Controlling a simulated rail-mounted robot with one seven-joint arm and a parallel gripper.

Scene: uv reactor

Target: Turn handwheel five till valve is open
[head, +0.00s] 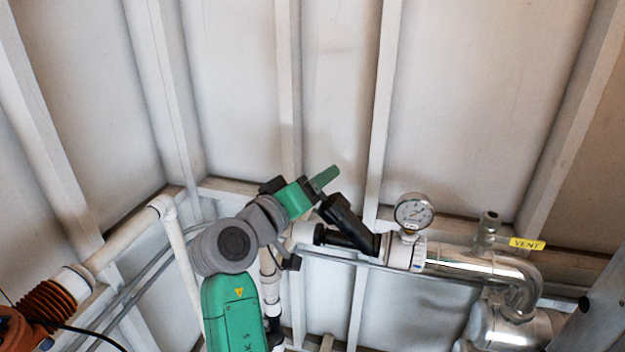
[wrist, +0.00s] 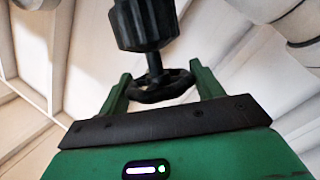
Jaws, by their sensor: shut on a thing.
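A black handwheel (wrist: 160,88) shows in the wrist view at the end of a thin stem. Above it is the thick black valve body (wrist: 146,22), which also shows in the head view (head: 342,213), tilted on the pipe. My gripper (wrist: 160,72) has one green finger on each side of the wheel and is shut on its rim. In the head view my gripper (head: 318,185) reaches up to the upper left end of the valve. The wheel itself is mostly hidden there by the fingers. I see no number on the wheel, and cannot tell how far the valve is open.
Right of the valve are a round pressure gauge (head: 414,212) and a shiny metal pipe (head: 475,263) with a yellow VENT tag (head: 527,244). White pipes (head: 120,245) and an orange ribbed hose (head: 48,303) run at left. Open space lies above, before the panelled wall (head: 240,90).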

